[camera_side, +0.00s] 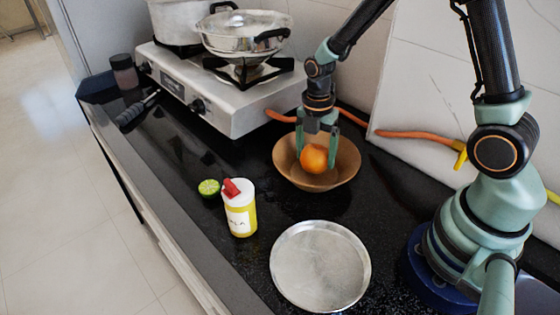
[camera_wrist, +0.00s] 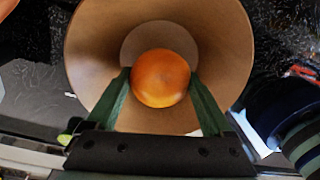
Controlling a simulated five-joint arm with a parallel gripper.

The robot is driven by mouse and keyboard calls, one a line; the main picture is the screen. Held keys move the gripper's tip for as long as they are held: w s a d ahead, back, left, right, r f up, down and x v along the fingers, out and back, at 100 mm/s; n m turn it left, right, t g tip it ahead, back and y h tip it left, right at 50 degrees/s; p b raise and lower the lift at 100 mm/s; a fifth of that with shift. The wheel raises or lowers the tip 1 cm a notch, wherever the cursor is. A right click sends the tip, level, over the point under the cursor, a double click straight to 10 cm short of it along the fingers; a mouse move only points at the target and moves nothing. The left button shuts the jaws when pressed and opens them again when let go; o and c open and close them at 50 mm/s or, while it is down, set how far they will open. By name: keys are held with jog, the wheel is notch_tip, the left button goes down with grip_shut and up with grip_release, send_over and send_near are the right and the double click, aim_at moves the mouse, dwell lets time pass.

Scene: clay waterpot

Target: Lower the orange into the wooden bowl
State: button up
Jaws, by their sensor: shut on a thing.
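The orange (camera_side: 314,158) is between the two green fingers of my gripper (camera_side: 317,152), which is shut on it. In the side view the orange is within the outline of the wooden bowl (camera_side: 341,172), below its far rim. The wrist view shows the orange (camera_wrist: 160,78) between the fingertips (camera_wrist: 160,84), over the middle of the bowl (camera_wrist: 222,45). Whether the orange touches the bowl's bottom cannot be told. The fingers reach down inside the bowl's rim.
A silver plate (camera_side: 320,267) lies in front of the bowl. A gas stove (camera_side: 205,95) with pots is behind. An orange hose (camera_side: 400,134) runs behind the bowl.

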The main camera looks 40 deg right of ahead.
jog(key=shift+f, duration=0.35)
dwell(0.3)
dwell(0.4)
jog(key=o, duration=1.2)
jog(key=shift+o, duration=0.2)
jog(key=r, duration=1.1)
jog(key=shift+w+r, duration=0.15)
jog(key=shift+w, duration=0.2)
jog(key=r, duration=0.1)
notch_tip(320, 180, up, 6)
jog(key=m+t, duration=0.3)
jog(key=m, duration=0.6)
send_over(314, 147)
jog(key=s, duration=0.3)
jog(key=s+r+m+t, duration=0.1)
jog(key=m, duration=0.3)
jog(key=s+r+m+t, duration=0.1)
jog(key=s+m, duration=0.1)
jog(key=m, duration=0.2)
jog(key=s+r+m+t, duration=0.1)
jog(key=m, duration=0.3)
jog(key=shift+s+a+r, duration=0.25)
jog(key=shift+s+a, duration=0.15)
